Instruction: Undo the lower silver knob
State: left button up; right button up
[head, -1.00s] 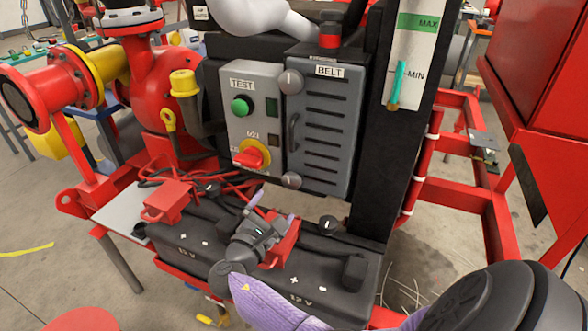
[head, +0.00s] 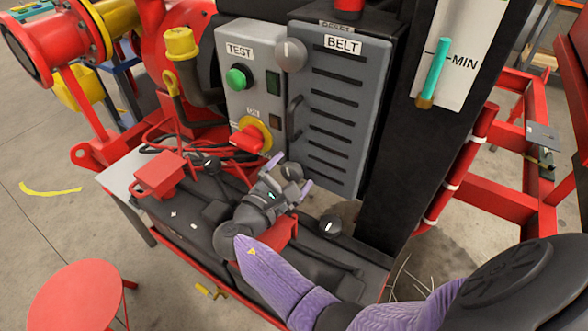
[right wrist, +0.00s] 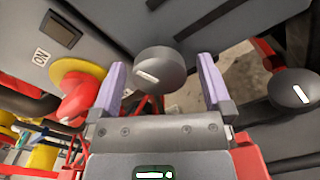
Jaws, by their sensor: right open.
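The lower silver knob (head: 291,172) sits at the bottom left corner of the grey BELT cover (head: 333,120), partly hidden by my right gripper. In the right wrist view the round knob (right wrist: 160,66), with a pale mark, shows just ahead and between the two purple fingers. My right gripper (head: 289,174) is open, with a finger to either side of the knob; I see gaps and no contact in the wrist view (right wrist: 161,72). The upper silver knob (head: 290,54) is at the cover's top left corner. My left gripper is out of view.
The TEST panel with a green button (head: 237,77) and a red-yellow rotary switch (head: 249,138) is left of the cover. Below are black batteries (head: 190,225), red cables (head: 178,140) and a dark knob (head: 330,226). A red stool (head: 76,295) stands front left.

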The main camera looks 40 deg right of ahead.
jog(key=c, duration=1.2)
jog(key=shift+f+m+b, duration=0.15)
jog(key=shift+m+b, duration=0.15)
jog(key=shift+m, duration=0.4)
jog(key=shift+c, duration=0.4)
jog(key=shift+m, duration=1)
jog(key=o, duration=1.3)
